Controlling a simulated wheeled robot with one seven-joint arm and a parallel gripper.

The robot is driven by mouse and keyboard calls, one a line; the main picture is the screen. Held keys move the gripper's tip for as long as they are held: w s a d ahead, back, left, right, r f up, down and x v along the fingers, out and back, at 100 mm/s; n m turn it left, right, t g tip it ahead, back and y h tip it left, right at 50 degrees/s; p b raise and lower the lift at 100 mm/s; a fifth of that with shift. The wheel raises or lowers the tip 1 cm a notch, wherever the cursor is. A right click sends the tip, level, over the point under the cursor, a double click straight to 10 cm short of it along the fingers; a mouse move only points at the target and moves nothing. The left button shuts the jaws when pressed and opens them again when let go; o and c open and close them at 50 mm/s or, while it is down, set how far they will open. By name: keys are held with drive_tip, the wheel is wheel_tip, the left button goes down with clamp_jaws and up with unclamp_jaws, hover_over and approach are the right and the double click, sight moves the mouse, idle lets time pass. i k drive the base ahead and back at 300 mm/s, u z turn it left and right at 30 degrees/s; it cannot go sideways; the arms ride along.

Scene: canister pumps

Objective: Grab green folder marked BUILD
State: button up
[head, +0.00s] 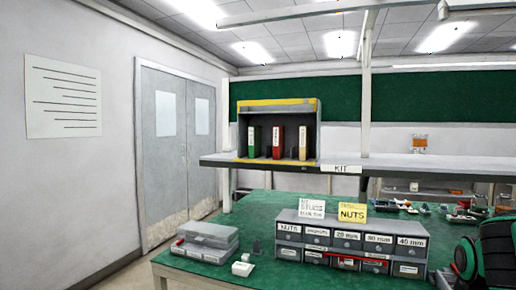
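A green folder (254,142) with a white spine label stands upright in a small grey shelf box with yellow edges (241,119). The lettering on its label is too small to read. A red folder (278,141) and a tan folder (303,142) stand to its right in the same box, with gaps between them. The green folder is the leftmost, near the box's left wall.
The box stands on a raised grey shelf (400,167) over a green-topped bench (222,221). Below are labelled parts drawers (346,245), two signs, and stacked clear-lidded cases (205,242). A black and green rounded body (490,255) fills the lower right. Grey double doors (177,150) are at left.

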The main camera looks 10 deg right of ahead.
sight(254, 131)
drive_tip(key=z, duration=0.1)
drive_tip(key=i, duration=1.05)
drive_tip(key=z, duration=3.15)
drive_tip(key=k, duration=1.1)
